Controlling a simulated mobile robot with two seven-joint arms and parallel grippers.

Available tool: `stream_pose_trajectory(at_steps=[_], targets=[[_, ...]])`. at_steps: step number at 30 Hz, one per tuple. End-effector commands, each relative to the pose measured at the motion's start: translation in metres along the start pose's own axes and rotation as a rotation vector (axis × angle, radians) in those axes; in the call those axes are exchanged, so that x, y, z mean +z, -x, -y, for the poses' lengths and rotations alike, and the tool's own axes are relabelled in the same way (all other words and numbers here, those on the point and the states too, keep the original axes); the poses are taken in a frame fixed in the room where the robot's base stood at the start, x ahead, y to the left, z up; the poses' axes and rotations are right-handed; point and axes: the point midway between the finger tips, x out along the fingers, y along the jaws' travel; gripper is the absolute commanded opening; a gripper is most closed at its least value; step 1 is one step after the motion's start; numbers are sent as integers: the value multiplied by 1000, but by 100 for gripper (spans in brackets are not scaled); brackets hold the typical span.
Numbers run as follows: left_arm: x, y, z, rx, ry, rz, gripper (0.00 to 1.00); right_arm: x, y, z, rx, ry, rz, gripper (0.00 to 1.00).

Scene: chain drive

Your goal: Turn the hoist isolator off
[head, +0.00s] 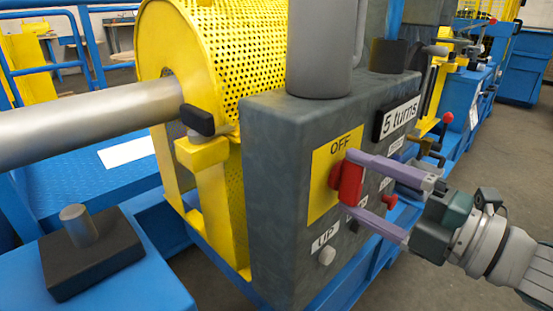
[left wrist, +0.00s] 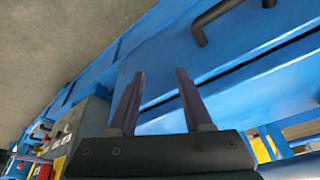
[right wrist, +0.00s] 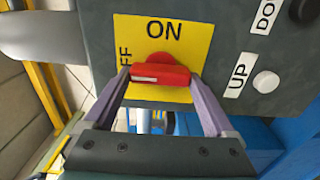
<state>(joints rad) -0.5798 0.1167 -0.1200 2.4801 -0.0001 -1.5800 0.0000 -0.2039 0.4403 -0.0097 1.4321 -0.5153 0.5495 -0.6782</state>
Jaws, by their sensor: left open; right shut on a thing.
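The hoist isolator's red handle (head: 346,183) sits on a yellow plate (head: 322,172) on the grey control box. OFF is printed at the plate's top in the head view. My right gripper (head: 352,185) is shut on the handle, one finger above and one below. In the right wrist view the handle (right wrist: 160,75) lies lengthwise between the fingertips, its white mark towards the partly hidden OFF at left. ON is at that picture's top. My left gripper (left wrist: 155,72) is open and empty, away from the box.
A red button (head: 389,201) and a white UP button (head: 327,255) are on the box near my right gripper. A "5 turns" sign (head: 398,118) is on the box above. A yellow perforated guard (head: 215,50) and a grey shaft (head: 90,122) stand to the left.

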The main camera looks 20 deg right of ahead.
Motion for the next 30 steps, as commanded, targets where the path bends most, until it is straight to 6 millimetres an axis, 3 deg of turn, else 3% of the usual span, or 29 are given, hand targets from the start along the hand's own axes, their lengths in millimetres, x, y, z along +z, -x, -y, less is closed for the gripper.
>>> stream_pose_trajectory(at_steps=[14,15,18,25,30], targets=[[0,0,2,-6,-7,1,50,0,0,-1,2,18,-2,34],[0,0,2,-6,-7,1,50,0,0,-1,2,18,-2,92],[0,0,2,-6,-7,1,50,0,0,-1,2,17,-1,100],[0,0,2,-4,-6,1,50,0,1,0,0,15,0,100],[-1,4,0,-1,-1,0,50,0,22,0,-4,14,0,100]])
